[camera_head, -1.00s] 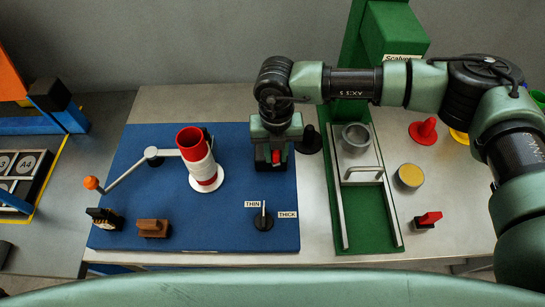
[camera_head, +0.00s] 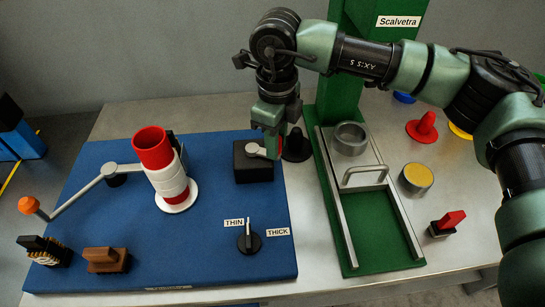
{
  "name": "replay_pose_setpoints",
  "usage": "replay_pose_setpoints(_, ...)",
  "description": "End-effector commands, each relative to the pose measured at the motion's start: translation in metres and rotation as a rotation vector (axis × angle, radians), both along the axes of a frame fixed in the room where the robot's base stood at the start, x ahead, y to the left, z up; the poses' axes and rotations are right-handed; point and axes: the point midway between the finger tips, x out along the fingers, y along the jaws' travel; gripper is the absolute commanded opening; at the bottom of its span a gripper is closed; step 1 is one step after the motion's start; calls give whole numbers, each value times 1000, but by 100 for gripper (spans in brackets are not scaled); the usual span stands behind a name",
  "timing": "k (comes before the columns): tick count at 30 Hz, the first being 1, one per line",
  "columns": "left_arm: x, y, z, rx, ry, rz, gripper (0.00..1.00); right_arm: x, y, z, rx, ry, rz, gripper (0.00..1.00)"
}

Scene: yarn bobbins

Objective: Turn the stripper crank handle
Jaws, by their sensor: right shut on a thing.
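A black box (camera_head: 253,170) stands at the back right of the blue board (camera_head: 215,225). A short grey crank arm (camera_head: 255,149) on top of it reaches right to a red handle (camera_head: 279,148). My right gripper (camera_head: 272,142) comes down from above and is shut on this red handle, its fingers hiding part of it. My left gripper is not in view.
A THIN/THICK dial (camera_head: 248,241), a brown block (camera_head: 106,260) and a black brush-like block (camera_head: 47,251) are on the board. A dark knob (camera_head: 296,147) stands close right of my gripper. A green frame with metal rails (camera_head: 341,205) lies further right.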

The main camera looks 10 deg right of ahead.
Motion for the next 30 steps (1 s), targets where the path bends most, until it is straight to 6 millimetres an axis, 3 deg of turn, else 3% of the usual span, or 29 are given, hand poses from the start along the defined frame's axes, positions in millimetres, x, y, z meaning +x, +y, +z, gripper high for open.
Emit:
replay_pose_setpoints(3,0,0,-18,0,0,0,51,7,-2,-4,0,-5,107,0)
replay_pose_setpoints(12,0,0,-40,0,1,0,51,23,-4,-2,1,-4,391,0)
replay_pose_setpoints(30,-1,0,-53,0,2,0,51,47,1,1,-1,-5,847,0)
